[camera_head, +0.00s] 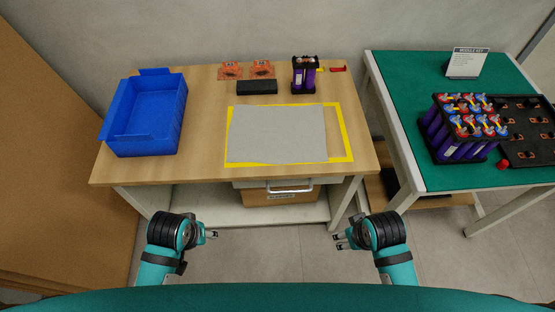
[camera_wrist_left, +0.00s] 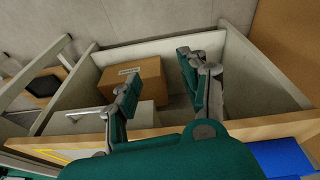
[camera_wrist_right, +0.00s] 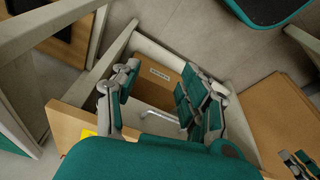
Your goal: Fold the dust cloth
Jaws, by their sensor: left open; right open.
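The grey dust cloth (camera_head: 277,134) lies spread flat on the wooden table, inside a yellow rectangular outline (camera_head: 342,135). It covers most of the outlined area; a strip of yellow shows widest at its right side. My left gripper (camera_head: 214,234) is open and empty in front of the table, below its front edge. It also shows open in the left wrist view (camera_wrist_left: 158,90). My right gripper (camera_head: 337,241) is open and empty, also in front of the table, and shows open in the right wrist view (camera_wrist_right: 155,90). Both are apart from the cloth.
A blue bin (camera_head: 148,115) stands at the table's left. A black block (camera_head: 257,87), orange pieces (camera_head: 231,71) and a purple cell holder (camera_head: 304,76) are behind the cloth. A drawer handle (camera_head: 289,189) is under the tabletop. A green table (camera_head: 405,95) with battery modules stands right.

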